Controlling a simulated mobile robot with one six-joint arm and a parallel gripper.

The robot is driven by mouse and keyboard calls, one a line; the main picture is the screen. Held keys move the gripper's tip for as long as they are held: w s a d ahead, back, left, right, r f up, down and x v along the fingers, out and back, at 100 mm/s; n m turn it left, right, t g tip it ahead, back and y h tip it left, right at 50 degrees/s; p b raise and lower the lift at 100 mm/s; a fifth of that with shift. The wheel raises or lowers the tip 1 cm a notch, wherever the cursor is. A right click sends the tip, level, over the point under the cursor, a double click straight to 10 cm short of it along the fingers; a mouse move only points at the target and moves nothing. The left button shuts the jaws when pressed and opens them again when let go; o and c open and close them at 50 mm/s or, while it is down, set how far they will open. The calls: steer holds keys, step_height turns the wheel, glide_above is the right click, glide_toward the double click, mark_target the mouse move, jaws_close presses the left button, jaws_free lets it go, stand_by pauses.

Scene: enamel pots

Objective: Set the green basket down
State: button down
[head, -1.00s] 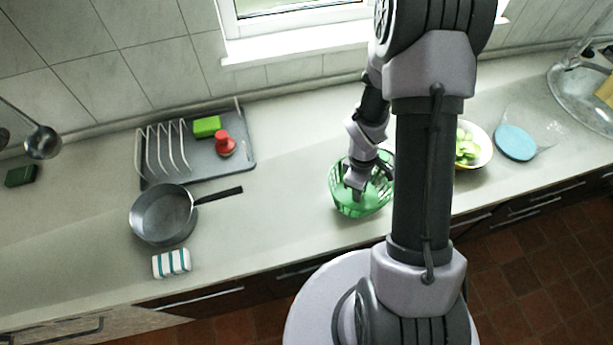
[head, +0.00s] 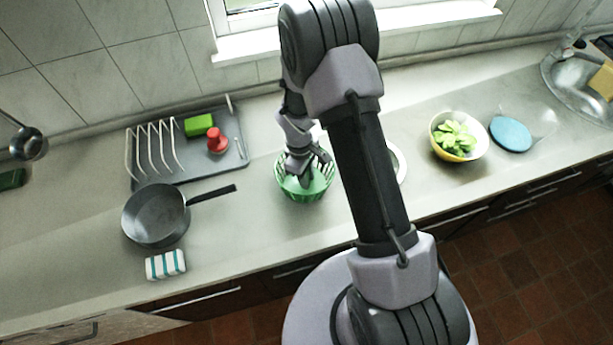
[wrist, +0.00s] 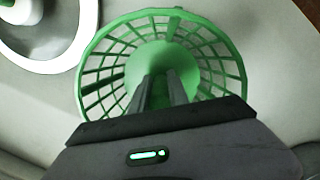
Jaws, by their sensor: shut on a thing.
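The green basket (head: 306,191) is round with slatted sides. In the head view it is over the middle of the counter, between the frying pan and my arm. My gripper (head: 303,170) reaches down into it from above and is shut on it. In the wrist view the basket (wrist: 232,68) opens toward the camera, and my gripper's fingers (wrist: 161,90) reach inside it over its solid round bottom. The exact spot they grip is hard to make out. I cannot tell whether the basket touches the counter.
A frying pan (head: 153,217), a striped sponge (head: 165,264) and a grey drying tray (head: 233,160) are to the left. A white round dish (head: 400,163) is partly behind my arm. A bowl of greens (head: 482,149) and a blue disc (head: 511,134) are to the right.

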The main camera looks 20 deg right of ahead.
steer(key=c, duration=1.3)
jaws_free()
steer(key=shift+f, duration=0.1)
steer(key=shift+o, duration=0.2)
steer(key=shift+r+p, duration=0.3)
steer(key=shift+r, duration=0.05)
steer(key=r, duration=0.4)
steer(key=r+p, duration=0.1)
steer(key=r, duration=0.3)
steer(key=w+a+r+p, duration=0.1)
steer(key=r, duration=0.3)
steer(key=shift+r, duration=0.35)
steer(key=s+a+r+m+t+y, duration=0.15)
steer(key=s+r+m, duration=0.3)
steer(key=r, duration=0.65)
steer(key=s+r+m+t, duration=0.3)
steer(key=s+r+m, duration=0.15)
steer(key=r, duration=0.65)
steer(key=s+a+r+m+t+y, duration=0.1)
steer(key=s+r+m, duration=0.3)
steer(key=s, duration=0.6)
steer(key=shift+s+a+r+t, duration=0.35)
steer(key=shift+r+t, duration=0.1)
steer(key=shift+t, duration=0.1)
